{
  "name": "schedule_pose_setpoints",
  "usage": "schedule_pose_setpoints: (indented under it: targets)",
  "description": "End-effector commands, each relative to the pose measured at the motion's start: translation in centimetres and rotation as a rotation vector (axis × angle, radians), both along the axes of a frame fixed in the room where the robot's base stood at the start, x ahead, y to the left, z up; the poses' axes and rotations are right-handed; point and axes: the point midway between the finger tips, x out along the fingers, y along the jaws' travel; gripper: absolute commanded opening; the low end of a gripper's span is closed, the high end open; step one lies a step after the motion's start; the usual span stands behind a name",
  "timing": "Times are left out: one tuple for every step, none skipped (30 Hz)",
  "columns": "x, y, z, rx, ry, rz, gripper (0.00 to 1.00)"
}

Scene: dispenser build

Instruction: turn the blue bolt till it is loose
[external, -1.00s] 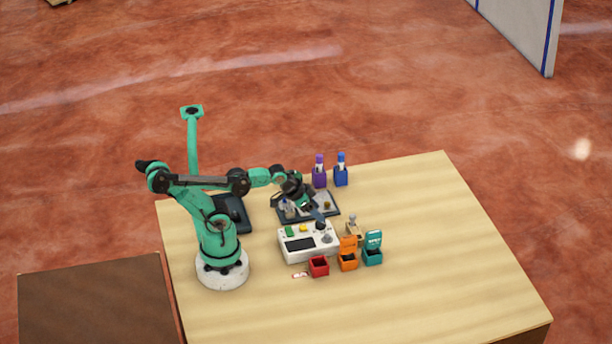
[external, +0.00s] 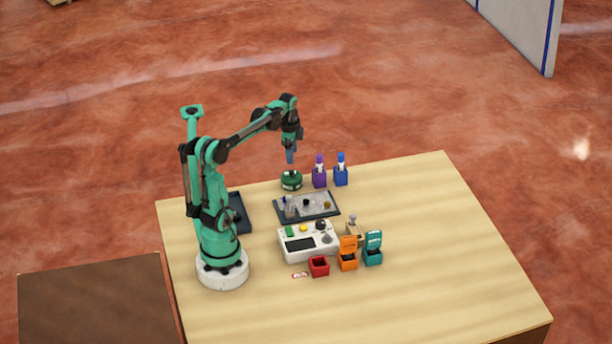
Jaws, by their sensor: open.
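My gripper (external: 291,157) points down in the air above a dark green round object (external: 291,181) at the back of the table. I see a gap between its tip and the green object. It is open, and I see nothing held in it. I cannot make out the blue bolt for sure. Small dark and bluish pieces (external: 306,203) sit on a grey tray (external: 317,218) in front of the green object, too small to tell apart.
Purple (external: 319,177) and blue (external: 341,177) bottles stand right of the green object. A white control box (external: 300,245) is in front of the tray, with red (external: 319,267), orange (external: 348,262) and teal (external: 373,256) boxes nearby. The table's right side is clear.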

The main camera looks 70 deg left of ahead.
Motion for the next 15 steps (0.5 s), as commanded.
schedule_pose_setpoints:
  targets:
    - [-0.7,1.9,-0.3,-0.022,0.035,-0.023,0.54]
    - [-1.1,2.8,-0.5,-0.037,0.054,-0.045,0.54]
    - [-1.7,3.9,-0.9,-0.058,0.076,-0.072,0.54]
    - [-1.4,3.4,-2.0,-0.054,0.072,-0.077,0.54]
    - [-1.4,3.3,-2.9,-0.052,0.071,-0.078,0.54]
    - [-1.4,3.2,-4.1,-0.051,0.070,-0.079,0.54]
    - [-1.4,3.2,-5.0,-0.051,0.070,-0.079,0.54]
    - [-1.4,3.2,-5.8,-0.051,0.070,-0.079,0.54]
    - [-1.4,3.1,-6.8,-0.050,0.069,-0.079,0.54]
    - [-1.3,3.2,-7.7,-0.050,0.069,-0.079,0.54]
    - [-1.3,3.2,-8.4,-0.050,0.069,-0.079,0.54]
    - [-1.4,3.1,-9.3,-0.049,0.069,-0.079,0.54]
    - [-1.4,3.1,-9.9,-0.049,0.069,-0.079,0.54]
    - [-1.3,3.2,-10.5,-0.049,0.069,-0.079,0.54]
    - [-1.3,3.2,-11.1,-0.049,0.069,-0.079,0.54]
